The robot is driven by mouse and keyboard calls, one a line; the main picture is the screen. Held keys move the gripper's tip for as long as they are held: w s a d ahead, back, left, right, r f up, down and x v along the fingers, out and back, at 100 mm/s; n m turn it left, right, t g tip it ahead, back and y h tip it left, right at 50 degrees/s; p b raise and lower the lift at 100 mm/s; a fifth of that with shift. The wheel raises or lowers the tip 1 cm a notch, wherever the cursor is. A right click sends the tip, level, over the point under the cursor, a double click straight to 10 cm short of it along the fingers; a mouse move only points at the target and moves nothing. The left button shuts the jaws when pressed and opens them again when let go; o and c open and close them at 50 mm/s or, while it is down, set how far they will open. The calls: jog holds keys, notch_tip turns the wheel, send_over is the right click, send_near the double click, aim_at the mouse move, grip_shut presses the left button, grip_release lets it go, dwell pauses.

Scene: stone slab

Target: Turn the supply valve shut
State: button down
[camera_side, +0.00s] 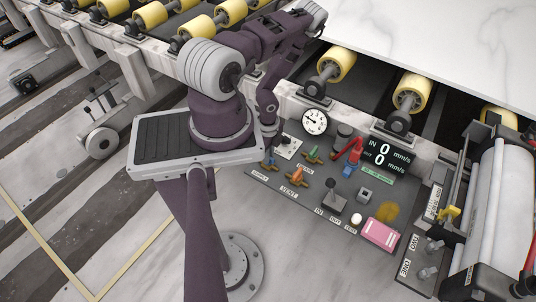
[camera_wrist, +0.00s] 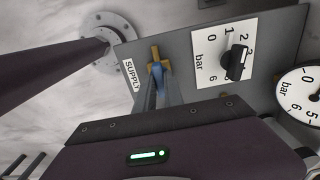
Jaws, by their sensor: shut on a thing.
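The supply valve is at the left end of the control panel, beside the SUPPLY label (camera_wrist: 130,76). In the wrist view it has a brass body (camera_wrist: 154,54) and a blue handle (camera_wrist: 160,76). My gripper (camera_wrist: 161,92) is shut on the blue handle, with a finger on each side of it. The fingers hide part of the handle, and its exact angle is hard to tell. In the side view my gripper (camera_side: 269,146) reaches down to the small blue handle (camera_side: 269,162) from the panel's back edge.
A black regulator knob (camera_wrist: 238,62) on a white scale and a round gauge (camera_wrist: 300,94) are close to the right. Rollers (camera_side: 337,64) and a white slab (camera_side: 430,40) lie behind.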

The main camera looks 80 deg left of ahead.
jog(key=n, duration=0.9)
jog(key=shift+n, duration=0.3)
jog(key=n, duration=0.4)
jog(key=shift+n, duration=2.1)
jog(key=c, duration=1.4)
grip_release()
jog(key=shift+c, duration=0.2)
